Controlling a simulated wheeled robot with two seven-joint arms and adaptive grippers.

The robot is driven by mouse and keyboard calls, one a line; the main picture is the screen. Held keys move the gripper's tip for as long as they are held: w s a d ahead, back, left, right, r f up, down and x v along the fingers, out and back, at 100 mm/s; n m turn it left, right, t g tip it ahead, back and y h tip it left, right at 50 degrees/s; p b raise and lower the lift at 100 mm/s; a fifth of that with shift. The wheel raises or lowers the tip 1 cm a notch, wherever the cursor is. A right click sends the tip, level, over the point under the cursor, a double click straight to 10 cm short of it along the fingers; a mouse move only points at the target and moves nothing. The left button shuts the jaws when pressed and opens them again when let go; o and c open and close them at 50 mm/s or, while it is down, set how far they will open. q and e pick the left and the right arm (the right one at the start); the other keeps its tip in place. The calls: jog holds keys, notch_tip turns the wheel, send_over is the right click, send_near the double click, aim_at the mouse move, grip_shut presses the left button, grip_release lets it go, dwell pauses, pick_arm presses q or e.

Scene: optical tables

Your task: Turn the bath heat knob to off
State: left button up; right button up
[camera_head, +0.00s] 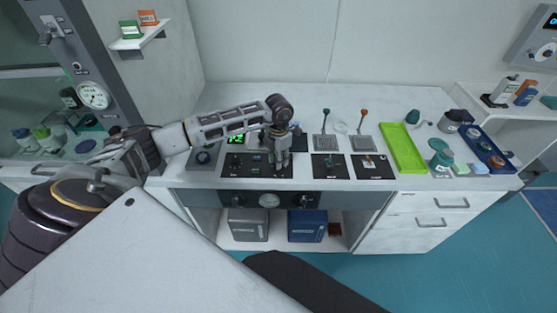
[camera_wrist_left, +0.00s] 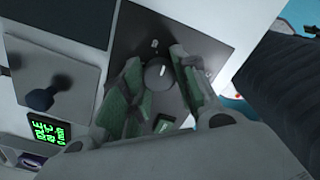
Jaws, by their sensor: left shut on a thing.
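In the left wrist view, a round dark knob (camera_wrist_left: 158,74) with a pale pointer mark sits on a black panel (camera_wrist_left: 205,48). The green-lined fingers of my left gripper (camera_wrist_left: 156,61) are on either side of it and shut on it. In the head view my left gripper (camera_head: 278,160) points down over the black panel (camera_head: 240,170) on the bench and hides the knob there. The panel's small labels are too blurred to read. My right gripper is not in view.
A green-lit display (camera_head: 236,139) is beside the panel, and a dial switch (camera_head: 204,157) is to its left. Two lever switches (camera_head: 324,142) (camera_head: 360,142) stand to the right, then a lime tray (camera_head: 402,148) and a blue tray (camera_head: 487,148).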

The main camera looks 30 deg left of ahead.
pick_arm(q)
jog(key=n, duration=0.3)
jog(key=n+b, duration=0.1)
jog(key=n, duration=0.2)
jog(key=shift+n, duration=1.5)
jog(key=n, duration=0.4)
jog(key=shift+w+r+n, duration=0.1)
jog(key=shift+n, duration=1.7)
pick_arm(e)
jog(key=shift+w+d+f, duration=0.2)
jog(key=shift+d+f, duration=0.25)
pick_arm(q)
jog(key=shift+n, duration=0.3)
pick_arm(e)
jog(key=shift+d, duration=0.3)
